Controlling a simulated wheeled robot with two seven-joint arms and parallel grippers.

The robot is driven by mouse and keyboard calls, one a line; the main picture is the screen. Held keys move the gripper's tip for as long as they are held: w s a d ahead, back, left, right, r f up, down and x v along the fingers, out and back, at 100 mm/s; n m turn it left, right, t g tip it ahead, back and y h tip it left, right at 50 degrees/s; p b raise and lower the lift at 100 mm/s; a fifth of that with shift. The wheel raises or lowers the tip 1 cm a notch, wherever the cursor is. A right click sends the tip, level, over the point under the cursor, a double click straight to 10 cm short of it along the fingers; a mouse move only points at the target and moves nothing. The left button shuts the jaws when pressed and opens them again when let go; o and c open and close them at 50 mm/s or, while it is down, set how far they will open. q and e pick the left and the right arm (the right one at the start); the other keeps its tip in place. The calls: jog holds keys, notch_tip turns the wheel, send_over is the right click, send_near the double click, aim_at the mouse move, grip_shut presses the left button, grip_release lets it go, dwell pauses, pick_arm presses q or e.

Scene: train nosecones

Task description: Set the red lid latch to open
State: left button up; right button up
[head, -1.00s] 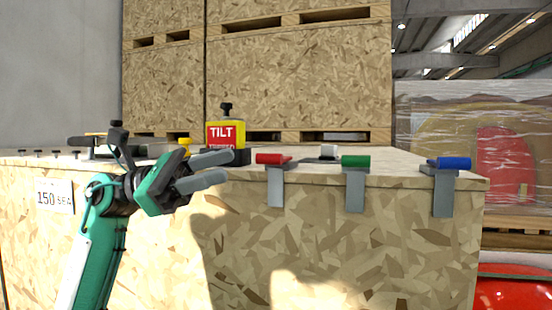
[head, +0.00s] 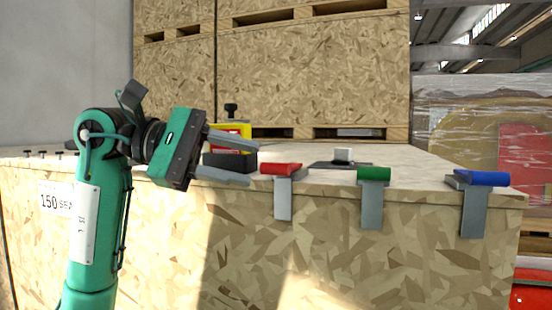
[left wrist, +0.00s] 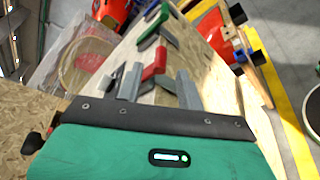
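The red lid latch (head: 281,169) sits on the crate's top front edge, its grey metal strap hanging down the front face. Its red handle lies about flat along the edge. It also shows in the left wrist view (left wrist: 155,62), ahead of and roughly between my fingers. My left gripper (head: 254,160) is open and empty, just left of the red latch, its fingers pointing right toward it with a small gap. In the left wrist view the grey fingers (left wrist: 158,86) are spread apart. My right gripper is in neither view.
The green latch (head: 374,174) and the blue latch (head: 482,178) stand further right along the same edge. A black-and-yellow tilt indicator (head: 231,160) is behind my left fingers. The wooden crate (head: 400,250) fills the front; stacked crates (head: 310,80) rise behind.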

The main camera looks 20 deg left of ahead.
aim_at(258, 166)
pick_arm(q)
jog(key=p+x, duration=0.1)
jog(key=x, duration=0.5)
grip_shut()
